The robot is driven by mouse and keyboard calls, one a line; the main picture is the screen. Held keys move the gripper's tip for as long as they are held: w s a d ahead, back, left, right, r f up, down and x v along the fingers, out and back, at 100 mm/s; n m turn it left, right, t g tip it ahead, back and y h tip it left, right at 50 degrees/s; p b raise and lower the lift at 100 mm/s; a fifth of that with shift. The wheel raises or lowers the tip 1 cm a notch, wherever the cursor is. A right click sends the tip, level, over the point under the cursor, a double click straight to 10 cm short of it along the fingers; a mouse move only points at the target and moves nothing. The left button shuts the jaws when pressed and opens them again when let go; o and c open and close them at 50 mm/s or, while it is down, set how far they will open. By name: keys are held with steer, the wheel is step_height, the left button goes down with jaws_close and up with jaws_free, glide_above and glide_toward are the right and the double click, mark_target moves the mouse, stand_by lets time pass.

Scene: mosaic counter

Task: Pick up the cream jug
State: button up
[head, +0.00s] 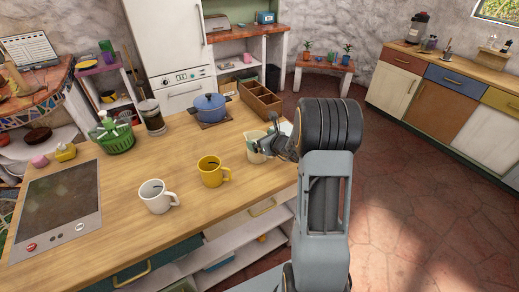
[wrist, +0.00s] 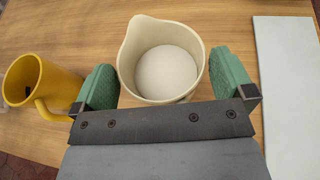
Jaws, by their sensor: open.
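The cream jug (wrist: 125,70) stands upright on the wooden counter in the wrist view, its spout toward the upper left and its inside empty and pale. My gripper (wrist: 160,85) is open, with one green finger on each side of the jug. In the head view the jug (head: 256,154) is at the counter's right part, partly hidden by my gripper (head: 264,142).
A yellow mug (wrist: 40,85) stands left of the jug, near the left finger; a white mug (head: 155,196) is farther left. A pale flat board (wrist: 288,90) lies to the right. A blue pot (head: 209,108) and a wooden divided box (head: 261,101) stand behind.

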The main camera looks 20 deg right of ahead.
steer(key=c, duration=1.4)
